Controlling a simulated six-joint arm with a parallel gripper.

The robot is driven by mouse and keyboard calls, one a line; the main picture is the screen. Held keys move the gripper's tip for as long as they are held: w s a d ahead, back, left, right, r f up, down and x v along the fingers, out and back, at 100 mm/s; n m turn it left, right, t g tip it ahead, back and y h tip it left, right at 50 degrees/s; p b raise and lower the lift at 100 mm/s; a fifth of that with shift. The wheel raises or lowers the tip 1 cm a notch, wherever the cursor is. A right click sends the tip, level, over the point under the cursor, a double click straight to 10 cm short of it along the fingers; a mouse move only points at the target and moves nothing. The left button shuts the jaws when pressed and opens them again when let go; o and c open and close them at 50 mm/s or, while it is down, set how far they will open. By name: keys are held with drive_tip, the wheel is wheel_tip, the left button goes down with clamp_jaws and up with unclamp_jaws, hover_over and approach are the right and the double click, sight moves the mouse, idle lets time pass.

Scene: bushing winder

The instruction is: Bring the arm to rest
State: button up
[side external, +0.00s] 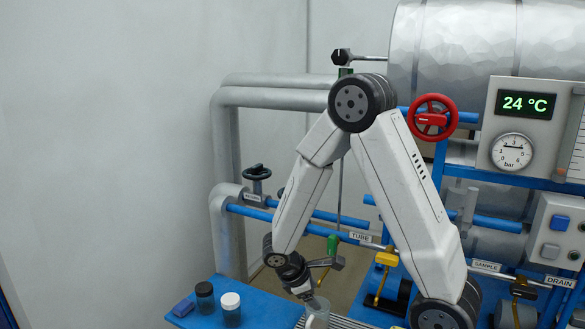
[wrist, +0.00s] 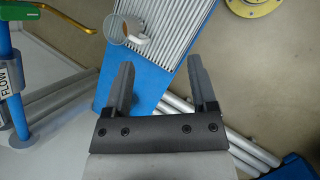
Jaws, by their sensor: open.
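My white arm is folded over the work, with the wrist low and pointing down. My gripper (side external: 312,302) is at the front of the blue bench, close to a pale cup (side external: 318,314) at the picture's bottom edge. In the wrist view my gripper (wrist: 163,80) has its two grey fingers wide apart with nothing between them.
A black-lidded jar (side external: 205,297), a white-lidded jar (side external: 231,309) and a blue block (side external: 184,307) sit on the blue bench (side external: 265,300).

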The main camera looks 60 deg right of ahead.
drive_tip(key=a+r+m+t+y, duration=0.2)
drive_tip(key=a+m+t, duration=0.1)
drive_tip(key=a, duration=0.3)
drive_tip(key=w+a+r+m+t+y, duration=0.1)
drive_tip(key=a+r+m+t+y, duration=0.1)
drive_tip(key=a, duration=0.5)
drive_tip(key=shift+w+a+r+m+t+y, duration=0.2)
drive_tip(key=shift+r+m+t+y, duration=0.25)
drive_tip(key=shift+r+y, duration=0.2)
